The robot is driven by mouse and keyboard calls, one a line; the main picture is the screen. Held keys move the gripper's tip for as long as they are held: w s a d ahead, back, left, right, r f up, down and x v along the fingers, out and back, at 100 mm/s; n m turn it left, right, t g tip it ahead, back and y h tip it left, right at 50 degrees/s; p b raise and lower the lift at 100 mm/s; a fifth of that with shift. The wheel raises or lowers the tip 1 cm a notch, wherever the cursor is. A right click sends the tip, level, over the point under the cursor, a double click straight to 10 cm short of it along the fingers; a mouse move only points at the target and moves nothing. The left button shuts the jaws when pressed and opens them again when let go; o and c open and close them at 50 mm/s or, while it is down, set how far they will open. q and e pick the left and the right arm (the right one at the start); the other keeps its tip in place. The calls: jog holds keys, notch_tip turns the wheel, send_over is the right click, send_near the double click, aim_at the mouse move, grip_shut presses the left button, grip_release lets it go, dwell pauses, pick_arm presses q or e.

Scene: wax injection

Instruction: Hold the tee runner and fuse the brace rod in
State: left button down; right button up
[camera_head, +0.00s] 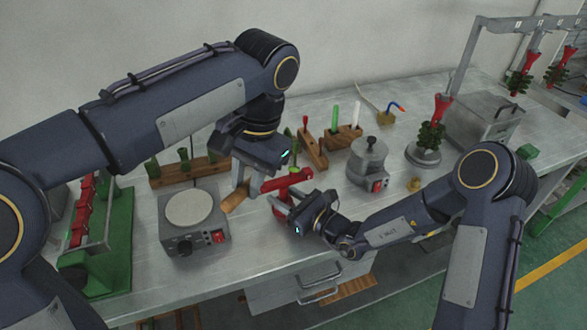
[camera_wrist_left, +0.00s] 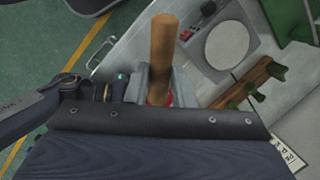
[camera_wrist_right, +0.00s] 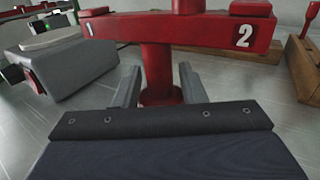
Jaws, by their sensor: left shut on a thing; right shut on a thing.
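The red tee runner (camera_head: 288,180) is held above the table's middle. In the right wrist view, its crossbar (camera_wrist_right: 185,31) bears the numbers 1 and 2, and its stem stands upright between the fingers. My right gripper (camera_wrist_right: 160,88) is shut on this stem. My left gripper (camera_head: 242,178) is shut on a tool with a wooden handle (camera_head: 235,197), left of the runner. The handle also shows in the left wrist view (camera_wrist_left: 163,50); the tool's working end is hidden. A red upright piece (camera_wrist_right: 190,6) rises at the crossbar's middle. I cannot tell whether it is the brace rod.
A hot plate (camera_head: 192,232) stands left of the grippers. A metal pot (camera_head: 368,165) stands to their right, near a tree on a round base (camera_head: 423,153). Wooden racks (camera_head: 312,150) stand behind. A green-framed fixture (camera_head: 118,240) is at far left. The front table edge is near.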

jog(key=o, duration=1.1)
jog(key=shift+o, duration=0.2)
jog(key=v, duration=1.2)
jog(key=shift+a, duration=0.1)
jog(key=shift+s, duration=0.1)
